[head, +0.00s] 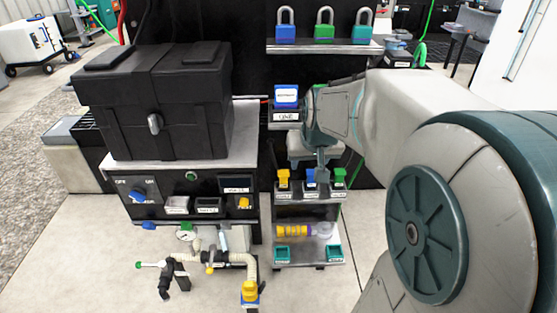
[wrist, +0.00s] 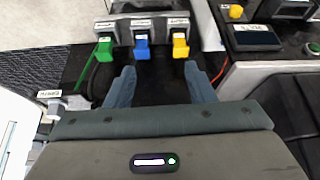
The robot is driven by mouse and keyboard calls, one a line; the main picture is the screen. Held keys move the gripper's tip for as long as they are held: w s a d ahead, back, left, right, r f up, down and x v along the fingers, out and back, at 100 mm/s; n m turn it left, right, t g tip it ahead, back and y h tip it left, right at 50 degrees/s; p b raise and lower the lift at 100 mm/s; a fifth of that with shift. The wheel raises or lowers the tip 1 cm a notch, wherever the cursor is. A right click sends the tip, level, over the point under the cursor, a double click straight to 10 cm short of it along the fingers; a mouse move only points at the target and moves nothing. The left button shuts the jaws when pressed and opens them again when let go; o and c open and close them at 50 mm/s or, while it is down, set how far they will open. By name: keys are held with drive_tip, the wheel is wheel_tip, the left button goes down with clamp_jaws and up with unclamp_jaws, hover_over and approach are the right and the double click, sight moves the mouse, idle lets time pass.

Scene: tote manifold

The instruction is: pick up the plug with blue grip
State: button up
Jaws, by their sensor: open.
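The plug with the blue grip (head: 310,177) stands in the middle of a row of three plugs on the shelf rack. It also shows in the wrist view (wrist: 142,46), between the plug with a green grip (wrist: 104,48) and the plug with a yellow grip (wrist: 181,46). My gripper (wrist: 161,76) is open and empty. Its two fingers stand apart, with the blue grip beyond them, between their lines and left of centre. In the head view my gripper (head: 321,165) is just above the row and partly covers the blue plug.
A shelf with padlocks (head: 324,47) stands above the row. A control panel (head: 190,203) under a black case (head: 155,100) stands close on the left in the head view.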

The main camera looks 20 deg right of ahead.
drive_tip(key=b, duration=0.5)
approach(312, 178)
drive_tip(key=shift+m+t+h, duration=0.3)
drive_tip(key=shift+m, duration=0.1)
drive_tip(key=f, duration=0.1)
drive_tip(key=w+f+b, duration=0.1)
drive_tip(key=f, duration=0.3)
drive_tip(key=shift+w+a+f+b, duration=0.1)
drive_tip(key=shift+w+a+b, duration=0.05)
drive_tip(key=shift+w+b, duration=0.2)
drive_tip(key=x, duration=0.2)
drive_tip(key=b+x, duration=0.2)
drive_tip(key=x, duration=0.1)
drive_tip(key=shift+w+d+f, duration=0.1)
drive_tip(key=shift+w+d, duration=0.25)
clamp_jaws()
